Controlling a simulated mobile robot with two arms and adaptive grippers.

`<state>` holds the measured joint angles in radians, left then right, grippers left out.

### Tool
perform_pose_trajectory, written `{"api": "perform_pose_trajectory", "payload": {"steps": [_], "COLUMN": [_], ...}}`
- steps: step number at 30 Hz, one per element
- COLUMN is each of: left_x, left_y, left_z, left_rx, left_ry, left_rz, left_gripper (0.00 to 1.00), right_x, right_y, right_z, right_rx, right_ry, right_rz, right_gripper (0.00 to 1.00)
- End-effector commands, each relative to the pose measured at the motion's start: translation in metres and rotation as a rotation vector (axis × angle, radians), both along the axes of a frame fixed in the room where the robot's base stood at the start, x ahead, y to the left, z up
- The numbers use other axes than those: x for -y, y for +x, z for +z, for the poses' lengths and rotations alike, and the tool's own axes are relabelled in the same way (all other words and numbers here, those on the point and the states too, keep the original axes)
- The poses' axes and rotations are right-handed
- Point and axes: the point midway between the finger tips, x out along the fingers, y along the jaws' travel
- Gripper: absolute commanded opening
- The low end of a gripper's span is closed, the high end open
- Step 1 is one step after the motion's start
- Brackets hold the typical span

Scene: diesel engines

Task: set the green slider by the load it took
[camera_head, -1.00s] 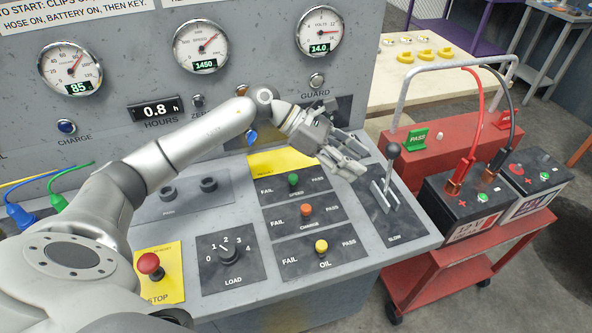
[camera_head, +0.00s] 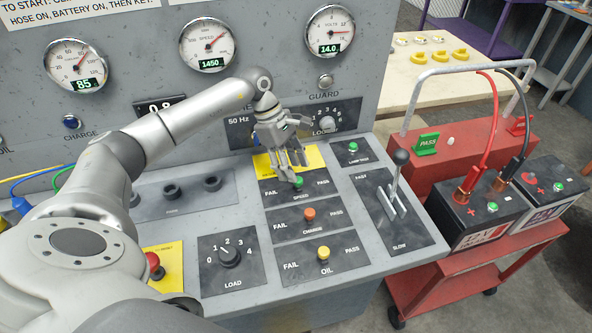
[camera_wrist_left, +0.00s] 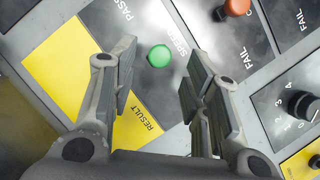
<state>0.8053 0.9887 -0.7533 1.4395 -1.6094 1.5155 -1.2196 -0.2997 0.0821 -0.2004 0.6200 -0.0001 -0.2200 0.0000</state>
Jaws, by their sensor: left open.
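The green slider knob (camera_head: 298,181) sits on the black SPEED plate (camera_head: 318,190), between the words FAIL and PASS and roughly mid-way. In the left wrist view the green knob (camera_wrist_left: 159,56) shows between the open fingers, just beyond their tips. My left gripper (camera_head: 292,168) is open over the SPEED plate, its fingertips close to the knob. I cannot tell whether a finger touches it. The speed gauge (camera_head: 207,45) reads 1450. The LOAD dial (camera_head: 229,256) points near 1. My right gripper is not in view.
A lever (camera_head: 400,160) stands to the right, and a red stop button (camera_head: 154,264) lies left. A red cart (camera_head: 492,262) with batteries is beside the console.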

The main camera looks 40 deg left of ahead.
Motion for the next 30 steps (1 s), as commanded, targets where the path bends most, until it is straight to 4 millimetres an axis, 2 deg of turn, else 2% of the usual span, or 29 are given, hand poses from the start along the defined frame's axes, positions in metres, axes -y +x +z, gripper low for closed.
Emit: {"api": "perform_pose_trajectory", "payload": {"steps": [3,7,17,27,30], "left_x": [0.007,0.011,0.012,0.012,0.012], "left_y": [0.0,0.001,0.001,0.001,0.001], "left_z": [-0.015,-0.025,-0.03,-0.03,-0.03], "left_rx": [-0.002,-0.001,0.001,0.001,0.001], "left_ry": [-0.001,-0.001,-0.001,-0.001,-0.001], "left_rz": [0.0,0.0,0.0,0.001,0.001], "left_gripper": [0.43,0.43,0.43,0.01,0.0], "right_x": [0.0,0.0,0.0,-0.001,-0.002], "right_y": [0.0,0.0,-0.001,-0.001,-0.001], "right_z": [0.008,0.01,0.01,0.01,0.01], "right_rx": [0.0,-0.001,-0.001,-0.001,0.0], "right_ry": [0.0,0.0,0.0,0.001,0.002], "right_rz": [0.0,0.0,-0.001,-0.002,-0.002], "right_gripper": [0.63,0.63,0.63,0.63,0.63]}}
